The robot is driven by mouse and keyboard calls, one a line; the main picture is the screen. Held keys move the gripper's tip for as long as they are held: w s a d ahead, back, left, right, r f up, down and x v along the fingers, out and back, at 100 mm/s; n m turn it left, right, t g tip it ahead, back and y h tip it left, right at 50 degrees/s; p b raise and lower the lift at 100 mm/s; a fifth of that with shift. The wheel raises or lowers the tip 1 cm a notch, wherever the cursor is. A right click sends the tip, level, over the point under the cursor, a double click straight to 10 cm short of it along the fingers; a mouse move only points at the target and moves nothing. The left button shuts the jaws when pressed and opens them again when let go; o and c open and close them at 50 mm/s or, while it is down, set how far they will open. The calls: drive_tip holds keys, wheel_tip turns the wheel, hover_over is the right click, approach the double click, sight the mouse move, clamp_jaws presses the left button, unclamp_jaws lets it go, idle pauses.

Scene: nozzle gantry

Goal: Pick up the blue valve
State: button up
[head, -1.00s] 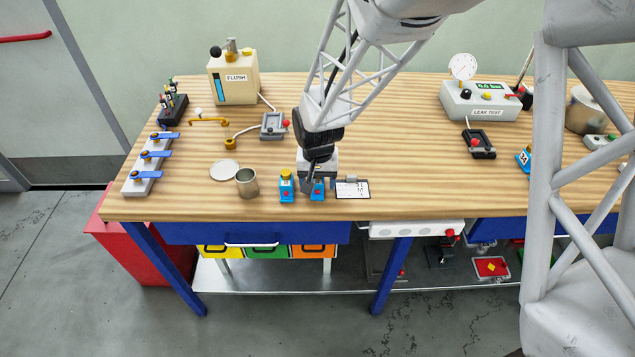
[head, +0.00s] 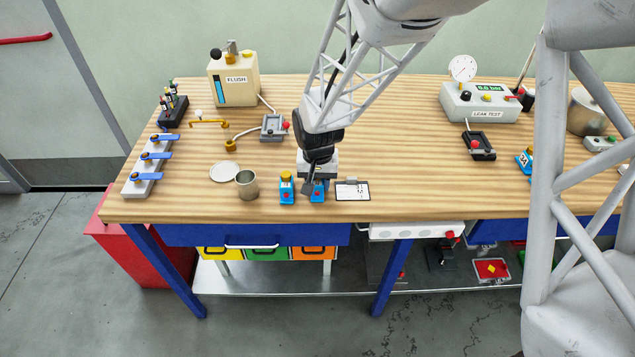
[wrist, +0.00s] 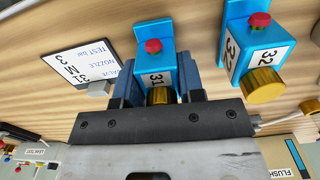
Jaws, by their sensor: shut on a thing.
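A blue valve marked 31 (wrist: 160,62), with a red knob and a brass end, sits between the fingers of my gripper (wrist: 158,84) in the wrist view. The fingers are shut on its two sides. In the head view my gripper (head: 317,180) hides most of this valve (head: 318,196), which is at the front of the bench. I see no clear gap under it. A second blue valve marked 32 (wrist: 262,48) stands right beside it in the wrist view and to its left in the head view (head: 287,190), apart from the gripper.
A clipboard card (head: 352,190) lies close on the right. A metal cup (head: 246,184) and a pale disc (head: 224,171) stand to the left. A flush unit (head: 234,80) and a leak tester (head: 479,104) are further back.

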drive_tip(key=shift+r, duration=0.8)
wheel_tip(320, 180, up, 2)
drive_tip(key=shift+r, duration=0.1)
drive_tip(key=s+d, duration=0.2)
drive_tip(key=s, duration=0.5)
drive_tip(key=s+d+r, duration=0.1)
drive_tip(key=s+d, duration=0.1)
drive_tip(key=s, duration=0.6)
drive_tip(key=shift+d, duration=0.35)
drive_tip(key=shift+s, duration=0.15)
drive_tip(key=w+a+r, duration=0.1)
drive_tip(key=w+a, duration=0.5)
drive_tip(key=w, duration=0.8)
drive_tip(key=w+a+r, duration=0.1)
drive_tip(key=w+a, duration=0.5)
drive_tip(key=w, duration=0.8)
drive_tip(key=w+a+r, duration=0.1)
drive_tip(key=w+a, duration=0.5)
drive_tip(key=w, duration=0.8)
drive_tip(key=shift+a+r+n, duration=0.25)
drive_tip(key=shift+a+n, duration=0.05)
drive_tip(key=shift+a, duration=0.05)
drive_tip(key=shift+f, duration=0.15)
